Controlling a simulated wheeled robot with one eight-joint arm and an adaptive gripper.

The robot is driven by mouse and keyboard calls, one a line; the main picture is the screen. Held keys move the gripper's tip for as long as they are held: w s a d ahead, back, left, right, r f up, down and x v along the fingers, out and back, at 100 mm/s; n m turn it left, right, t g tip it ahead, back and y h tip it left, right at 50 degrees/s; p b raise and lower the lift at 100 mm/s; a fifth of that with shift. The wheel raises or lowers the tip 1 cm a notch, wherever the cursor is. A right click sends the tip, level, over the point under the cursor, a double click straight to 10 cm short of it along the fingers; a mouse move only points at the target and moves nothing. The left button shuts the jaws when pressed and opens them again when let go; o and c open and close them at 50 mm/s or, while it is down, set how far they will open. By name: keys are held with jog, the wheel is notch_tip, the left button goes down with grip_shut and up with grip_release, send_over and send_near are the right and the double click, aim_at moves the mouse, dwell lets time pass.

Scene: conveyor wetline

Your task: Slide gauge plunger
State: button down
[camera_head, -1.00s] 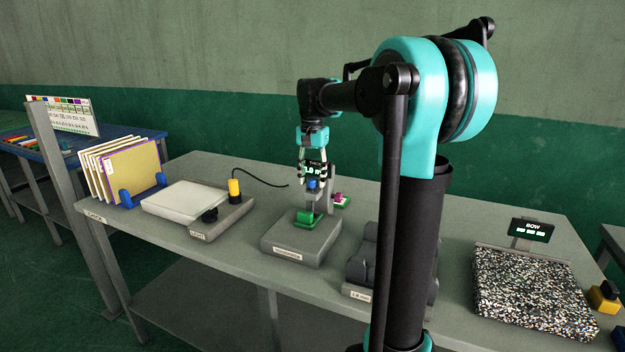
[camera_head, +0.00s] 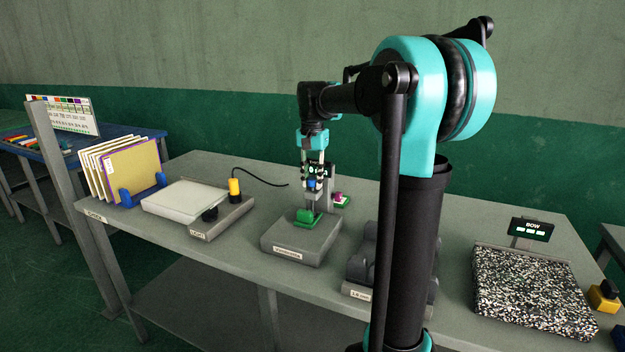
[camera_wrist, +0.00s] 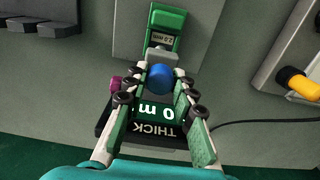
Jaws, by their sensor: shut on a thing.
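The thickness gauge has a grey base (camera_head: 300,238), an upright post and a dark display reading "THICK" (camera_wrist: 155,130) in the wrist view. Its plunger has a blue knob (camera_wrist: 160,78), which also shows small in the head view (camera_head: 312,183). A green block (camera_head: 308,216) sits on the base below the plunger; in the wrist view the green block (camera_wrist: 167,18) bears a "2.0 mm" label. My gripper (camera_wrist: 160,75) points down and is shut on the blue knob, one finger on each side. The fingers cover part of the display.
A light box (camera_head: 188,203) with a yellow-topped cable lies to the left. A dark grey rack (camera_head: 365,260) stands to the right, partly behind my arm. A speckled plate (camera_head: 530,290) lies far right.

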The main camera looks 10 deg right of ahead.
jog(key=shift+r, duration=1.2)
jog(key=c, duration=1.2)
grip_release()
jog(key=shift+r, duration=0.15)
jog(key=shift+r, duration=0.1)
jog(key=shift+r, duration=3.4)
